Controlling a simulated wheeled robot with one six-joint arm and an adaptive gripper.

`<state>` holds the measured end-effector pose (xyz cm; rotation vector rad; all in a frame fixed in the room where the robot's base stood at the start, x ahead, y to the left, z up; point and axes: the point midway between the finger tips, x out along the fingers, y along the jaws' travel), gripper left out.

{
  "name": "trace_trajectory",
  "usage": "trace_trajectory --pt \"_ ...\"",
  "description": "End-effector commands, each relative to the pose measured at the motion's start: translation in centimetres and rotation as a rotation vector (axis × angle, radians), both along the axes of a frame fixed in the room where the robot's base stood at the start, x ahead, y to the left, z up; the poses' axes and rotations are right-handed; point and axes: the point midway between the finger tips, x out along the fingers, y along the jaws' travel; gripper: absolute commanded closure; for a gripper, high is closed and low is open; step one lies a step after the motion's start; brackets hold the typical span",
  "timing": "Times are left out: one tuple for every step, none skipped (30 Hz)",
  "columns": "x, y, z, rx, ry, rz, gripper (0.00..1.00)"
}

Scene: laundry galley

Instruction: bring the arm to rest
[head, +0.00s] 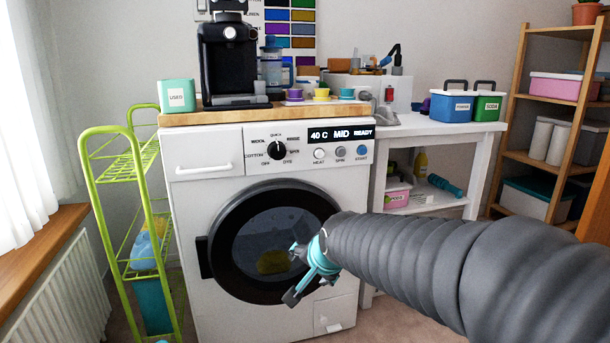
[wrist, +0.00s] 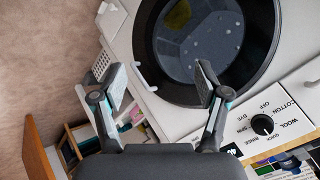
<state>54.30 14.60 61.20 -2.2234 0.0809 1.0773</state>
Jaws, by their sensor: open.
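My gripper (head: 302,271) is open and empty in the head view, in front of the washing machine's round door. My grey ribbed arm reaches in from the right to it. In the wrist view my gripper (wrist: 158,80) shows its two fingers spread wide with nothing between them. The washing machine (head: 220,190) is white and its dark-rimmed door (head: 234,225) looks shut. A yellowish item shows behind the glass. The door (wrist: 240,70) also shows in the wrist view. The display reads 40 C, MID, READY.
A wooden board (head: 215,117) on the washer bears a black coffee machine (head: 228,60) and a box marked USED (head: 176,96). A green rack (head: 92,175) stands left, a white table (head: 440,127) right. A wooden shelf (head: 514,90) stands far right. Some floor shows between.

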Motion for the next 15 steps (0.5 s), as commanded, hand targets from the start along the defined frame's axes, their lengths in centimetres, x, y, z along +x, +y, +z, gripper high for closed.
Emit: trace_trajectory --pt "-1.9 -1.2 0.3 -0.077 0.023 0.061 0.26" --pt "-3.1 -1.9 0.1 -0.128 0.042 0.106 0.26" --pt "-4.8 -2.8 -0.1 -0.192 0.068 0.167 0.26" --pt "-6.1 -3.6 -0.1 -0.238 0.085 0.212 0.26" --pt "-7.6 -4.4 -0.1 -0.282 0.105 0.258 0.26" --pt "-9.6 -5.5 -0.1 -0.340 0.133 0.322 0.26" --pt "-11.1 -6.3 0.0 -0.381 0.152 0.368 0.26" --pt "-12.6 -7.1 0.2 -0.416 0.170 0.411 0.26" --pt "-14.6 -8.2 0.3 -0.454 0.196 0.459 0.26" --pt "-16.0 -8.8 0.5 -0.478 0.211 0.491 0.26" --pt "-17.2 -9.5 0.7 -0.497 0.224 0.515 0.26" --pt "-18.9 -10.3 1.1 -0.516 0.240 0.536 0.26" --pt "-20.0 -10.9 1.3 -0.527 0.249 0.546 0.26" --pt "-21.0 -11.4 1.6 -0.534 0.254 0.545 0.26" --pt "-22.1 -12.0 2.1 -0.535 0.260 0.532 0.26"
